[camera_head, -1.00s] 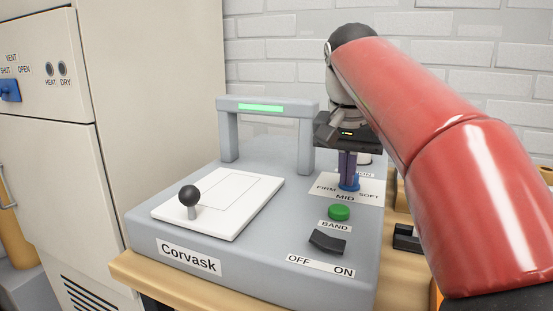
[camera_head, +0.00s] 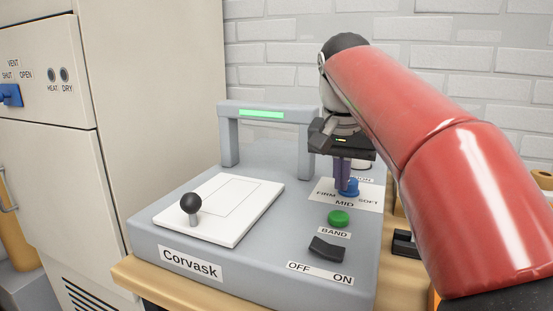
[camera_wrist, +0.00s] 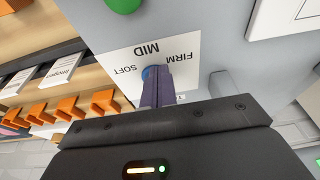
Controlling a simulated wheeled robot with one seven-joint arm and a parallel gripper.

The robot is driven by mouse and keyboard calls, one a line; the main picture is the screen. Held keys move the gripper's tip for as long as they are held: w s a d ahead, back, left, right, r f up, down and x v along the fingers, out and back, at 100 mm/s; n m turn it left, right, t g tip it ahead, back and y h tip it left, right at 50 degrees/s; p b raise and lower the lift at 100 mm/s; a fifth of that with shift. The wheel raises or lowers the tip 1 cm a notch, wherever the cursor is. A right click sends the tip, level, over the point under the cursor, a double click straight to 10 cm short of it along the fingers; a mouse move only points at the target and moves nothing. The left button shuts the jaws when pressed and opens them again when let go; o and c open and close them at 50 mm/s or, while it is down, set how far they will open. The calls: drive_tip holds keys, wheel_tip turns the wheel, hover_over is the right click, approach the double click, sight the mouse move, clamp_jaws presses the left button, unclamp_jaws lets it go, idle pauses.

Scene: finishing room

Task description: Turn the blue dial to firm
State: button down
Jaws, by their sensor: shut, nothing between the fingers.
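The blue dial (camera_head: 350,187) sits on a white label plate (camera_head: 372,197) marked FIRM, MID and SOFT, on the grey Corvask machine (camera_head: 170,225). My gripper (camera_head: 342,190) points down with its fingers shut and empty, just left of the dial, on the FIRM side. In the wrist view the shut fingers (camera_wrist: 157,92) cover most of the dial (camera_wrist: 148,73). I cannot tell whether they touch it. Where the dial points is hidden.
A green BAND button (camera_head: 338,218) and a black OFF/ON rocker (camera_head: 326,248) are in front of the dial. A press arch (camera_head: 262,108) with a green light stands behind left. A white plate with a black-knobbed lever (camera_head: 190,204) lies left. Orange holders (camera_wrist: 70,106) show at the right side.

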drive_tip(key=shift+s+a, duration=0.25)
drive_tip(key=shift+w+d+v, duration=0.1)
drive_tip(key=shift+w+v, duration=0.1)
drive_tip(key=shift+v, duration=0.75)
drive_tip(key=shift+w+d+v, duration=0.1)
drive_tip(key=shift+w+v, duration=0.15)
drive_tip(key=shift+v, duration=0.75)
drive_tip(key=shift+w+d+v, duration=0.1)
drive_tip(key=shift+w+v, duration=0.1)
drive_tip(key=shift+v, duration=0.75)
drive_tip(key=shift+r, duration=0.2)
